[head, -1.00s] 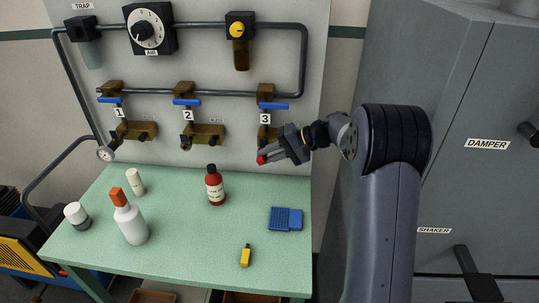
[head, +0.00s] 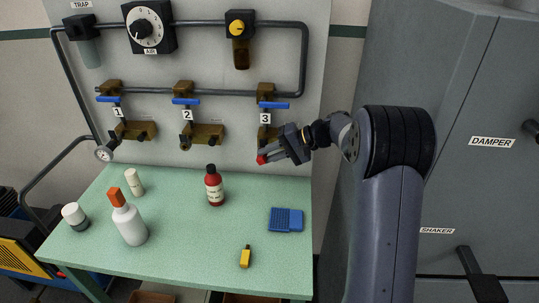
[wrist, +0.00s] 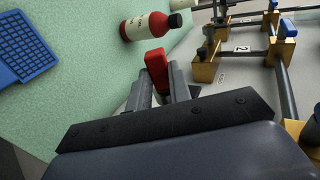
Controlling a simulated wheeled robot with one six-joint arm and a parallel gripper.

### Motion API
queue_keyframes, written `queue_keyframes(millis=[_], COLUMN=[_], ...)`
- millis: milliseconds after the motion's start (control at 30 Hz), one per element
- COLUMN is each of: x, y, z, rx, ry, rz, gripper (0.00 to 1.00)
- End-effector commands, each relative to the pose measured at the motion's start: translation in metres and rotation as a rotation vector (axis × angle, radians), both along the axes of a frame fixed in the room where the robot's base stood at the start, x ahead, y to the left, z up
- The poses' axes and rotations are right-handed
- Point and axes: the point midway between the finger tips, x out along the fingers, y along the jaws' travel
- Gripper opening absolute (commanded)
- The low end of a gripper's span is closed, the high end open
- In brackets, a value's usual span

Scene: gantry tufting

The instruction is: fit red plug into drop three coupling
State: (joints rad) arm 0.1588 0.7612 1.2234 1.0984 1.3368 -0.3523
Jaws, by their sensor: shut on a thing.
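My gripper (head: 277,155) is shut on the red plug (head: 262,160). In the wrist view the red plug (wrist: 156,65) sticks out between the fingers of my gripper (wrist: 160,88). In the head view the plug is held above the bench, in front of and below the drop three coupling (head: 265,137). That brass coupling sits under the "3" label and is partly covered by my gripper. The plug appears apart from it, but depth is hard to judge. The wrist view shows the drop 2 coupling (wrist: 206,66) to the right of the plug.
Blue valve levers (head: 273,105) sit above the couplings. A grey cabinet (head: 470,80) stands on the right.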

Motion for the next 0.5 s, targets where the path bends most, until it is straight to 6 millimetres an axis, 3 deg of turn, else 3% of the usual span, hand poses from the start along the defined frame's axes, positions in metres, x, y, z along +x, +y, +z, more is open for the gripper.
queue_keyframes(millis=[167, 200, 500], x=[-0.0007, -0.0008, -0.0010], y=[-0.0003, -0.0003, 0.0000], z=[0.0001, 0.0000, -0.0005], rx=[0.000, -0.001, -0.001], ry=[0.002, 0.002, 0.003], rz=[0.001, 0.001, 0.002], gripper=[0.00, 0.21, 0.45])
